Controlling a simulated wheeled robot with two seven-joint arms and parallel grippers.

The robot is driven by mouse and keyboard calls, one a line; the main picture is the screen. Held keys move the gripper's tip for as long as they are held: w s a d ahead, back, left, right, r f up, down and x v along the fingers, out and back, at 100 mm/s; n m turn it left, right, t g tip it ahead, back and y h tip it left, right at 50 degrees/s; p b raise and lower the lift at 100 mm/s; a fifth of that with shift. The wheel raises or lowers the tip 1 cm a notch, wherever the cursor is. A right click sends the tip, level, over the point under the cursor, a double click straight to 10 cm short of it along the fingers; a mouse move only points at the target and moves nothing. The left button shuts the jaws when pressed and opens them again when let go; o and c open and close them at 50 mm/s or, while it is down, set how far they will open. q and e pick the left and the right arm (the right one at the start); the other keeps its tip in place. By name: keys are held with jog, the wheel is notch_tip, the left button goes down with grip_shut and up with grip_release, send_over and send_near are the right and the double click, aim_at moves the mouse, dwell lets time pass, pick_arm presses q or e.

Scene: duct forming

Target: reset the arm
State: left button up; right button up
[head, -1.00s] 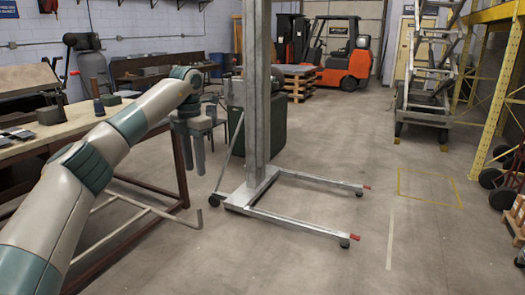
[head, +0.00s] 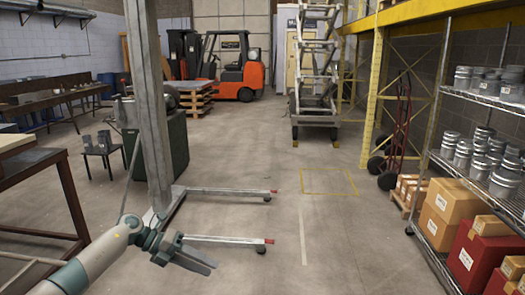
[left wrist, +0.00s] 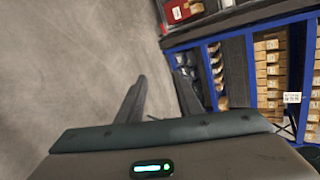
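My left arm comes in from the lower left of the head view. Its gripper (head: 206,263) is low in front of the grey lift stand and points to the right, over or near the floor. In the left wrist view the two dark fingers of this gripper (left wrist: 161,82) stand apart with nothing between them. My right arm and gripper are in neither current view.
A grey lift stand (head: 153,110) with low legs stands just beyond my left arm. A workbench frame (head: 72,200) is at the left. Wire shelves (head: 440,165) with cans and boxes (head: 452,202) line the right. The middle floor (head: 330,230) is clear.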

pick_arm(q)
jog(key=s+d+f+n+t+h, duration=0.35)
jog(key=d+f+n+t, duration=0.35)
jog(key=f+n, duration=0.4)
jog(key=s+a+f+n+t+y, duration=0.1)
jog(key=s+f+n+t+y, duration=0.25)
jog(key=f+n, duration=0.5)
jog(key=s+a+f+n+t+y, duration=0.2)
jog(key=s+f+n, duration=0.3)
jog(key=f, duration=0.7)
jog(key=s+a+f+n+g+y, duration=0.1)
jog(key=s+f+n+g+y, duration=0.1)
jog(key=s+f, duration=0.6)
jog(key=s+a+f+n+g+y, duration=0.2)
jog(key=s+f+n, duration=0.3)
jog(key=s, duration=1)
jog(key=s+a+f+n+g+y, duration=0.1)
jog(key=s+f+n+g+y, duration=0.1)
jog(key=s+f, duration=0.9)
jog(key=shift+s+a+f+n+y, duration=0.25)
jog(key=shift+s+f+n+y, duration=0.15)
jog(key=shift+s+n+y, duration=0.6)
jog(key=shift+w+g, duration=0.25)
jog(key=shift+w, duration=0.05)
jog(key=shift+a+n, duration=0.1)
jog(key=shift+n, duration=0.15)
